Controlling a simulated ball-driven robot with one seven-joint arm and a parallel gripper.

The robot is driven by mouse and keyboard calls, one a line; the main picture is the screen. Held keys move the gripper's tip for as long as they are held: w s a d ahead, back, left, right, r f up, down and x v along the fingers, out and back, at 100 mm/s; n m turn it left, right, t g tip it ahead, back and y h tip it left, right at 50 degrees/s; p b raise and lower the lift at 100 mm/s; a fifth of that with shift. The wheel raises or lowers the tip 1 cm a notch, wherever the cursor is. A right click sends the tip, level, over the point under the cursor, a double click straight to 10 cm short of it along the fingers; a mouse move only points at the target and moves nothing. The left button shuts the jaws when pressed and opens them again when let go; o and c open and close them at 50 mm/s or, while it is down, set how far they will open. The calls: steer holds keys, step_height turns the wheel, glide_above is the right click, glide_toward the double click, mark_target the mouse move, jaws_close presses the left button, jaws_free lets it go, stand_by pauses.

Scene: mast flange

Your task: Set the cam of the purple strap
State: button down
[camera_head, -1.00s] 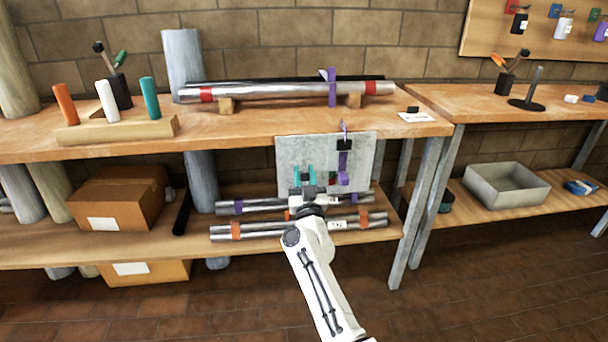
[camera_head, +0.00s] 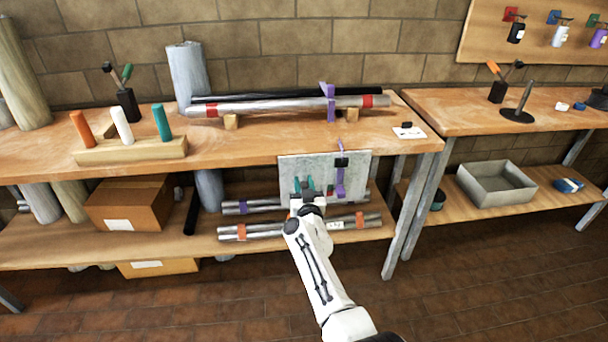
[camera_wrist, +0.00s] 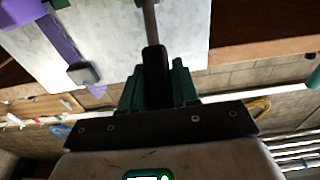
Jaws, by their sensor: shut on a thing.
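A purple strap (camera_head: 340,175) with a black block (camera_head: 341,162) on it hangs at the front of a grey plate (camera_head: 290,166) below the bench edge. In the wrist view the purple strap (camera_wrist: 62,42) and its dark block (camera_wrist: 82,73) are at the upper left. My gripper (camera_head: 304,184), with teal fingers, is in front of the plate, left of the strap and apart from it. In the wrist view my gripper (camera_wrist: 157,80) is shut on a black handle (camera_wrist: 154,70) with a grey shaft (camera_wrist: 150,22). The shaft's far end is out of view.
Metal tubes (camera_head: 265,107) lie on the bench, with another purple band (camera_head: 331,104) around them. More tubes lie on the lower shelf (camera_head: 375,234) near my arm. A cardboard box (camera_head: 130,205) stands left. A grey bin (camera_head: 497,184) sits on the right shelf.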

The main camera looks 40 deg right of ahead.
steer(key=shift+w+d+r+g+y+p, duration=0.2)
steer(key=shift+w+r+g+y+p, duration=0.25)
steer(key=shift+p, duration=1.4)
steer(key=shift+w+d+r+g+y+p, duration=0.25)
steer(key=shift+r+g+p, duration=0.3)
steer(key=shift+p, duration=1.3)
steer(key=shift+w+d+g+p, duration=0.15)
steer(key=shift+w+g+p, duration=0.2)
steer(key=shift+p, duration=0.9)
steer(key=shift+d+g+y+p, duration=0.1)
steer(key=shift+g+y+p, duration=0.15)
steer(key=shift+y+p, duration=0.2)
steer(key=shift+w+f+p, duration=0.15)
steer(key=shift+p, duration=0.2)
steer(key=c, duration=0.9)
jaws_free()
